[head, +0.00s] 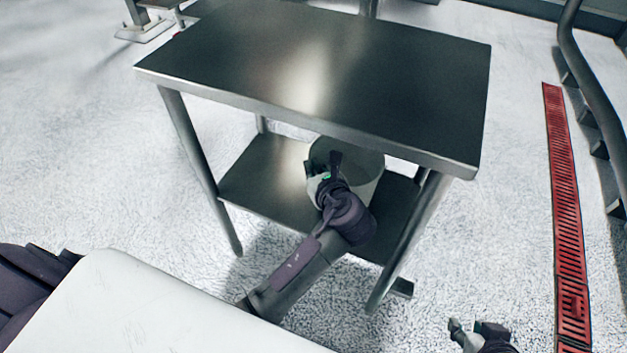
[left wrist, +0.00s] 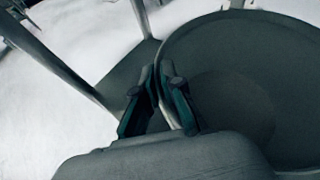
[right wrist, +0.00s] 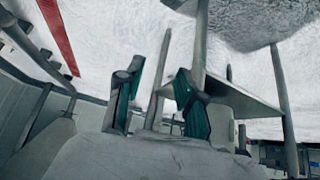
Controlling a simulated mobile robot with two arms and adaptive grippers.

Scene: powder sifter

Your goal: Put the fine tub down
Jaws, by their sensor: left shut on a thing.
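The fine tub (head: 368,165) is a grey-green round tub at the lower shelf (head: 262,182) of the steel table, partly under the tabletop. My left gripper (head: 322,170) is shut on its near left rim. The left wrist view shows the fingers (left wrist: 162,100) on either side of the rim, with the open tub (left wrist: 245,75) on the right; its inside looks empty. I cannot tell whether the tub's base touches the shelf. My right gripper (head: 478,333) is away from the table at the lower right. Its fingers (right wrist: 157,100) are apart with nothing between them.
The steel tabletop (head: 320,70) is bare and hangs over the shelf. A table leg (head: 410,240) stands just right of my left arm. The shelf's left part is clear. A red floor grating (head: 563,200) and a curved rail (head: 598,100) lie to the right.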

